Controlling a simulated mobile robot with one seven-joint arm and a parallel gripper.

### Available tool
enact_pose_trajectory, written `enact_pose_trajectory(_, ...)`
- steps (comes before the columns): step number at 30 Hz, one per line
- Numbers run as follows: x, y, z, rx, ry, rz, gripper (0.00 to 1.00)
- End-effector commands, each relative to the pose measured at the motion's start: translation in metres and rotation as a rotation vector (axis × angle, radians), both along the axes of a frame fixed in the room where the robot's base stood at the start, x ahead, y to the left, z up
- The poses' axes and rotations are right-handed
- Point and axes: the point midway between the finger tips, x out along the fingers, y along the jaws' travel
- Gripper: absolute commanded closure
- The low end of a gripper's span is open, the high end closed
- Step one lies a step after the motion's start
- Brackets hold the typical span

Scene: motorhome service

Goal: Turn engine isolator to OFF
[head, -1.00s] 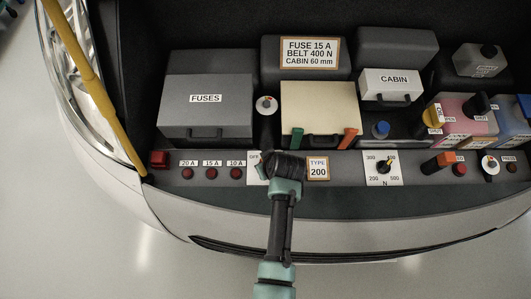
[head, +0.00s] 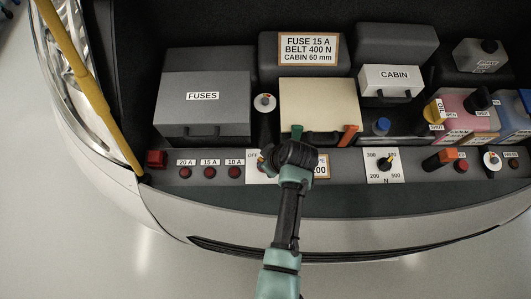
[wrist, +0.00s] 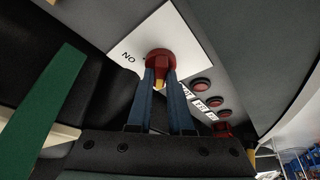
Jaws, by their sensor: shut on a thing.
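The engine isolator is a red round knob (wrist: 160,58) with a yellow pointer on a white plate (wrist: 150,32) in the wrist view. The word ON shows on the plate left of the knob. In the head view the plate (head: 253,168) with the word OFF sits on the front panel, mostly behind my gripper (head: 266,161). In the wrist view my gripper (wrist: 158,76) is shut on the knob, one blue finger on each side, with the yellow pointer between them.
Red buttons (head: 209,172) labelled 20 A, 15 A and 10 A are left of the plate. A TYPE 200 label (head: 322,170) is close on the right, partly covered. A cream box (head: 318,105) with green (head: 297,131) and orange levers (head: 350,135) stands behind. A yellow prop (head: 85,75) rises at left.

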Motion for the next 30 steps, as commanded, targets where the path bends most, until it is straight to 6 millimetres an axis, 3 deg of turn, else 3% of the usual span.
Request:
enact_pose_trajectory(3, 0.0, 0.0, 0.0, -0.002, 0.001, 0.003, 1.0)
enact_pose_trajectory(4, 0.0, 0.0, 0.0, -0.002, 0.001, 0.003, 0.78)
enact_pose_trajectory(9, 0.0, 0.0, 0.0, -0.002, 0.001, 0.002, 0.51)
enact_pose_trajectory(20, -0.001, -0.001, 0.003, -0.001, 0.001, 0.0, 0.51)
enact_pose_trajectory(30, -0.014, -0.015, 0.048, -0.003, -0.003, -0.001, 0.51)
